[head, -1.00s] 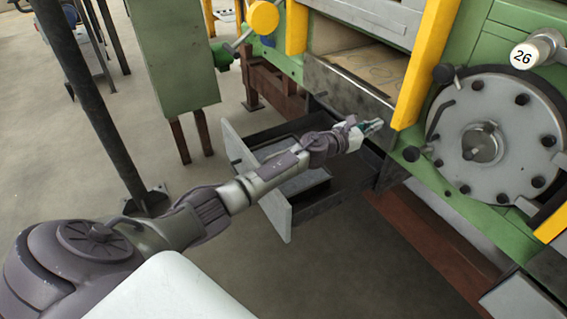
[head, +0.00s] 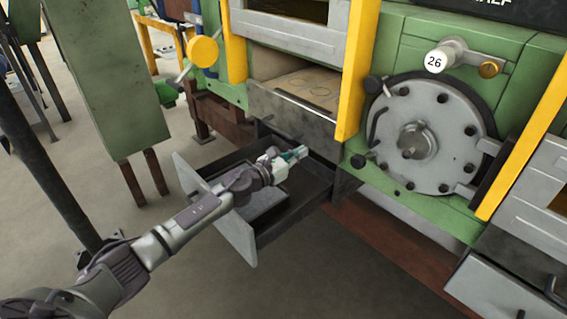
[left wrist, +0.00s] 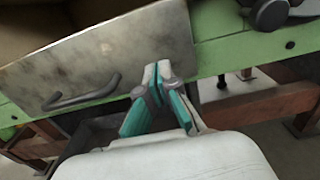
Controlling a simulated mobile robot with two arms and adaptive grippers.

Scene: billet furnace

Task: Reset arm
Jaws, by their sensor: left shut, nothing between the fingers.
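My left gripper (head: 297,153) is shut and empty in the head view. It hangs over the open grey drawer (head: 290,214) under the furnace, in front of the dark metal plate below the opening. In the left wrist view its teal-lined fingers (left wrist: 157,75) meet at the tips, in front of a worn metal plate (left wrist: 110,60) with a dark handle (left wrist: 82,93). My left arm reaches in from the lower left. My right gripper is not in any view.
The green furnace (head: 370,185) has a round bolted hatch (head: 416,145) right of the gripper. A yellow post (head: 358,70) stands between them. A green cabinet (head: 105,80) and dark pole (head: 40,170) stand at left. Bare floor (head: 330,285) shows in front.

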